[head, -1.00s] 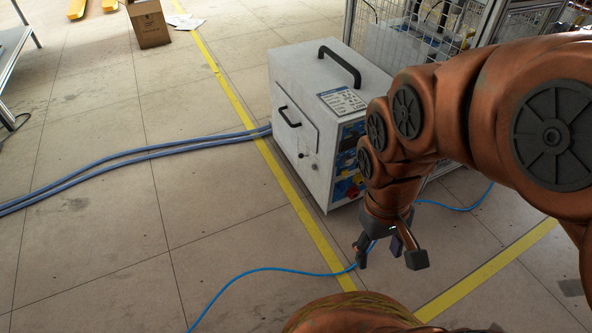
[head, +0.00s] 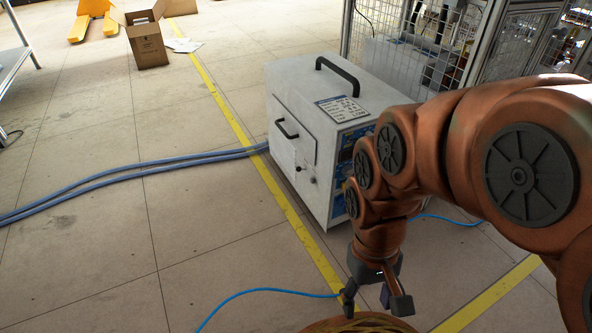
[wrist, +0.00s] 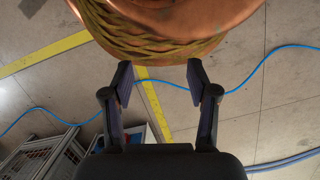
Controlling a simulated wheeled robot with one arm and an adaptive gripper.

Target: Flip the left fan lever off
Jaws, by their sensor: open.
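The induction heater (head: 300,110) is a white box with black handles, standing on the floor in the middle of the head view. Its blue control panel (head: 345,155) is on its right side and mostly hidden behind my arm. I cannot make out the fan levers. My gripper (head: 375,303) hangs low in front of and below the heater, apart from it. In the wrist view, my gripper (wrist: 160,75) has its two fingers spread, with nothing between them. It points down past my own copper-coloured base.
A blue cable (head: 262,291) runs over the floor near my gripper. Thick blue hoses (head: 130,172) lead left from the heater. A wire-mesh cage (head: 425,45) stands behind it. A cardboard box (head: 146,42) is at the back left. The floor left of the yellow line (head: 245,140) is mostly clear.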

